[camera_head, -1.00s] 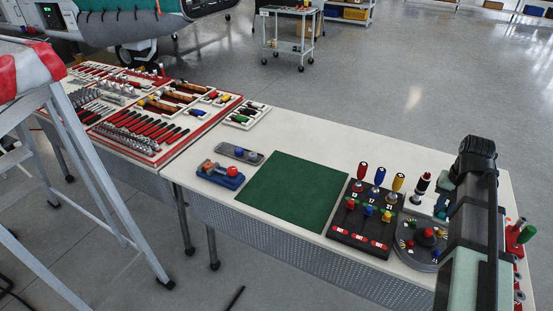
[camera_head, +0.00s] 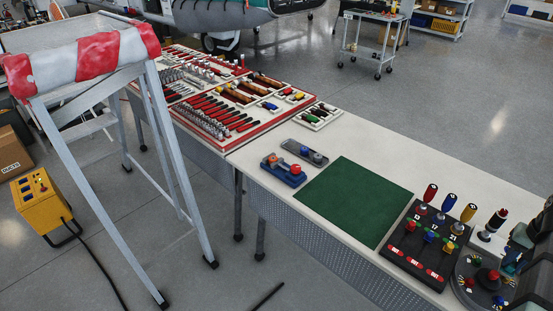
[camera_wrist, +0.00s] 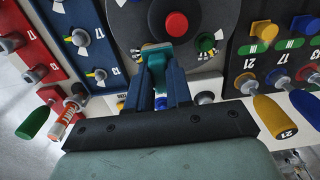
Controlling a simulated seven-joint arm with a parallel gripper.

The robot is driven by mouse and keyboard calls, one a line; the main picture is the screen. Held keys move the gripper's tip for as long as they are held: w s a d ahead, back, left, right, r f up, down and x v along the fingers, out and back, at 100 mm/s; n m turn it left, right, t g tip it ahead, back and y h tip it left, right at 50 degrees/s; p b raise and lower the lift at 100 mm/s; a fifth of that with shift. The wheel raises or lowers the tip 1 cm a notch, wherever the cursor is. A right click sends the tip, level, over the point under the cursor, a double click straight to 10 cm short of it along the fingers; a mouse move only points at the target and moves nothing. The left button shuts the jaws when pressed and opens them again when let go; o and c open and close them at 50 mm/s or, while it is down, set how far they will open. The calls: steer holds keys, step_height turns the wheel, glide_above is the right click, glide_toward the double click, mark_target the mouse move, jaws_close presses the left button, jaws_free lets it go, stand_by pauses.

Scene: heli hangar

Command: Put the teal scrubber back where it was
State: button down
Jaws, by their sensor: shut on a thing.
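My gripper (camera_wrist: 159,66) shows in the wrist view with its two dark blue fingers shut on a teal piece, which I take to be the teal scrubber (camera_wrist: 156,48). The fingers hide part of it. It is at the near edge of a round grey disc (camera_wrist: 128,28) with a red knob (camera_wrist: 176,24); I cannot tell whether it touches the disc. In the head view my gripper (camera_head: 515,248) is at the right edge, above the right side of the disc (camera_head: 466,268), and the scrubber is hard to make out.
In the head view, a black rack (camera_head: 412,256) with several coloured-handle tools stands left of the disc. A green mat (camera_head: 355,200) lies bare further left, beyond it a blue holder (camera_head: 283,173). In the wrist view, blue (camera_wrist: 75,12) and red (camera_wrist: 30,40) panels stand left of the disc.

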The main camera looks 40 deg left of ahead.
steer(key=shift+r, duration=0.1)
steer(key=w+a+r+m, duration=0.2)
steer(key=w+r, duration=0.1)
steer(key=r, duration=0.6)
steer(key=w+a+r+n, duration=0.1)
steer(key=a+r+n, duration=0.1)
steer(key=a, duration=1.4)
steer(key=w+a+f, duration=0.1)
steer(key=a+f, duration=0.2)
steer(key=a, duration=0.9)
steer(key=w+a+f, duration=0.2)
steer(key=a, duration=1)
steer(key=w+a+f, duration=0.1)
steer(key=a+f, duration=0.2)
steer(key=a, duration=0.9)
steer(key=shift+f, duration=4.25)
steer(key=shift+f, duration=0.15)
